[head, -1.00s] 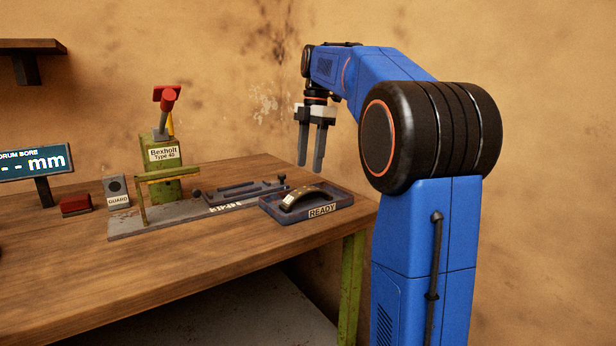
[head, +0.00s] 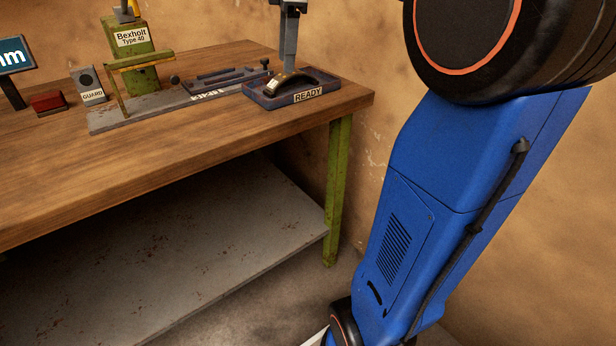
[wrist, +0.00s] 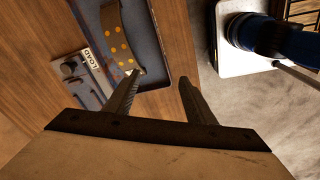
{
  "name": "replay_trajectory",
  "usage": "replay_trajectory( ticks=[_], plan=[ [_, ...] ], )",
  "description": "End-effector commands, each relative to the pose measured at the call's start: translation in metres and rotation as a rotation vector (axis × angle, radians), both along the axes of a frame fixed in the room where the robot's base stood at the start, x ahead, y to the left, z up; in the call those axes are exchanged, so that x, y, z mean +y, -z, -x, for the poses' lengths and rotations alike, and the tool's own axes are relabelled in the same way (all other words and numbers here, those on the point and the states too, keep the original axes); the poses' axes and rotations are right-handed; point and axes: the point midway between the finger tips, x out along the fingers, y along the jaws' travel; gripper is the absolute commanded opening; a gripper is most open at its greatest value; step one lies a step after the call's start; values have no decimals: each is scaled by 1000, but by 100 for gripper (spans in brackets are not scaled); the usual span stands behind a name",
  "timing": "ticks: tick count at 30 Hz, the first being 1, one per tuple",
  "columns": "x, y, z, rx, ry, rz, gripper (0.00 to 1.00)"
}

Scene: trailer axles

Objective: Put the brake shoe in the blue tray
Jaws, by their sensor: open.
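The curved brake shoe (head: 290,82) lies in the blue tray (head: 262,103), whose front carries a READY label. My gripper (head: 288,66) points down over the tray, its fingers low behind or just above the shoe in the head view. In the wrist view my gripper (wrist: 160,82) is open with nothing between its fingers. The shoe (wrist: 118,36), with its row of yellowish dots, is beside the left finger, whose tip appears close to the shoe's end. The tray (wrist: 150,55) shows around it. Whether finger and shoe touch, I cannot tell.
A grey fixture plate (head: 150,112) with a green Bexholt post (head: 128,65) stands left of the tray. A GUARD block (head: 90,88), a red block (head: 48,102) and a display (head: 14,57) are further left. The bench front (head: 130,150) is clear.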

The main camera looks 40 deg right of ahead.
Motion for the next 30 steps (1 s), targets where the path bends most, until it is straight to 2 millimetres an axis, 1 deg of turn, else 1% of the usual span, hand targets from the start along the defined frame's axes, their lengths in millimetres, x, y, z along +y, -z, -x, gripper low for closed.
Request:
replay_trajectory(
  ticks=[1, 3, 8, 12, 17, 20, 21, 24, 27, 30],
  plan=[
    [11, 9, 15, -12, 53, 1, 50],
    [23, 22, 32, -29, 145, 0, 50],
    [47, 57, 73, -74, 352, -12, 50],
    [64, 90, 107, -114, 519, -36, 50],
    [78, 127, 141, -153, 686, -72, 50],
    [87, 156, 166, -180, 800, -105, 50],
    [90, 169, 176, -191, 847, -120, 50],
    [96, 199, 198, -213, 956, -161, 50],
    [100, 223, 214, -231, 1043, -197, 50],
    [102, 240, 225, -241, 1102, -224, 50]
  ],
)
